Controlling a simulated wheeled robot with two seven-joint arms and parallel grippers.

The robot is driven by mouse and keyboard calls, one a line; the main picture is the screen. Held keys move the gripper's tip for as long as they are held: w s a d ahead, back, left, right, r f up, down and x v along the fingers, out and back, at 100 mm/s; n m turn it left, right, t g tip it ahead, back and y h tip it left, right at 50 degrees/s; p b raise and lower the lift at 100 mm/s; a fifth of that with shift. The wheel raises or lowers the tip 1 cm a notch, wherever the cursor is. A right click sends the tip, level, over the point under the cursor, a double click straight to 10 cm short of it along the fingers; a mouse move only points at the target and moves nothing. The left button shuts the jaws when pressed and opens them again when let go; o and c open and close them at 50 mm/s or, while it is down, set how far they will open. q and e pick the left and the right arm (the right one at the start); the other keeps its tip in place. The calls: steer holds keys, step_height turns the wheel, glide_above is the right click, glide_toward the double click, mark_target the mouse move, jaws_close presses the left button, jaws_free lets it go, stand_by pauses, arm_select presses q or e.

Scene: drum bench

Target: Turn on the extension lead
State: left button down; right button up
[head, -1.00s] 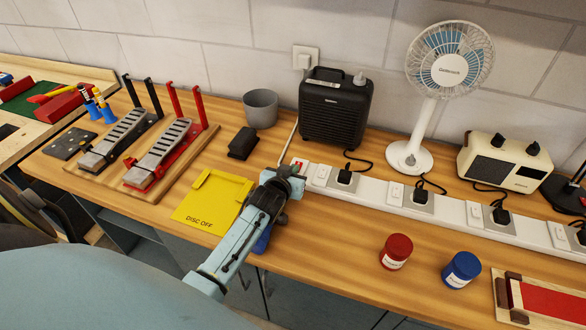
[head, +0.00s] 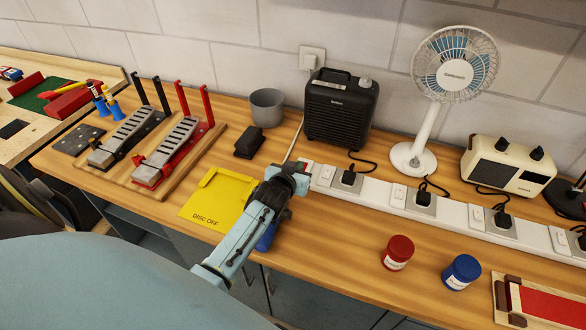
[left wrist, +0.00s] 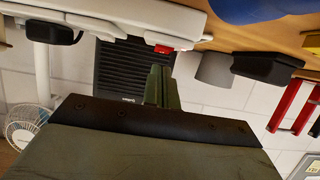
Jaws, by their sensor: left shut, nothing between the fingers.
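The extension lead (head: 455,211) is a long white strip with several sockets and rocker switches, lying along the bench. A red switch (left wrist: 163,49) sits at its end in the left wrist view, where the lead (left wrist: 110,17) runs across the top. My left gripper (head: 299,168) is at the lead's left end in the head view and partly hides it. The fingers are together and empty; they also show in the left wrist view (left wrist: 158,72), close to the red switch. I cannot tell whether they touch it, or whether the switch is on. My right gripper is not in view.
Behind the lead stand a black heater (head: 340,112), a white fan (head: 413,158) and a cream radio (head: 505,165). A yellow tray (head: 222,195) lies left of my arm. Red (head: 397,253) and blue (head: 461,272) jars stand in front of the lead.

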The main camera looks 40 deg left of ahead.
arm_select(q)
steer(key=r+p, duration=0.4)
steer(key=shift+s, duration=0.2)
steer(key=s, duration=0.2)
steer(key=s+d, duration=0.1)
steer(key=s, duration=0.2)
steer(key=s+d, duration=0.1)
steer(key=s, duration=0.2)
steer(key=shift+s+r+b, duration=0.25)
steer(key=shift+r+b, duration=0.1)
steer(key=shift+s+d+r, duration=0.15)
steer(key=shift+s+d, duration=0.05)
steer(key=shift+s, duration=0.4)
steer(key=shift+s, duration=0.1)
